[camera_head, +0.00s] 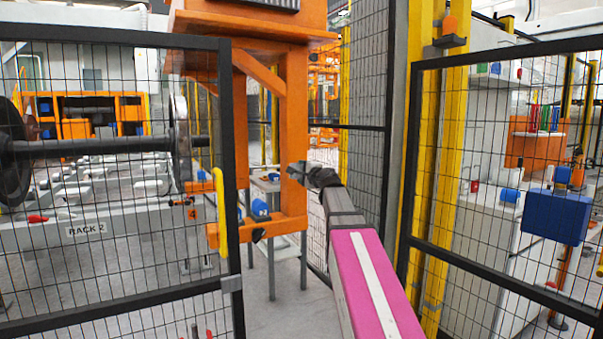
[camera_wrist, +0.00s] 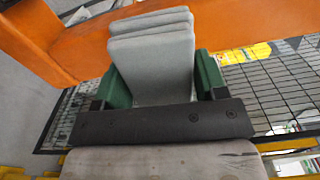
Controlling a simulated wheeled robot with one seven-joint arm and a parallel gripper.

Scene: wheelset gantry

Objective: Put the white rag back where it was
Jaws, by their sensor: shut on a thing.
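My gripper (camera_wrist: 163,85) is shut on the white rag (camera_wrist: 150,55), which looks pale grey and lies in several stacked folds between the two green fingers. An orange beam (camera_wrist: 60,50) passes behind the rag in the wrist view; I cannot tell if they touch. In the head view my gripper (camera_head: 298,173) is at the far end of my outstretched arm, in front of the orange post. I cannot make out the rag in the head view.
An orange post (camera_head: 292,130) stands by the gripper. A small grey table (camera_head: 262,184) is behind it. A black mesh gate (camera_head: 110,220) is at left and a mesh fence panel (camera_head: 490,200) at right, with a yellow column (camera_head: 440,130). My arm reaches through the gap between.

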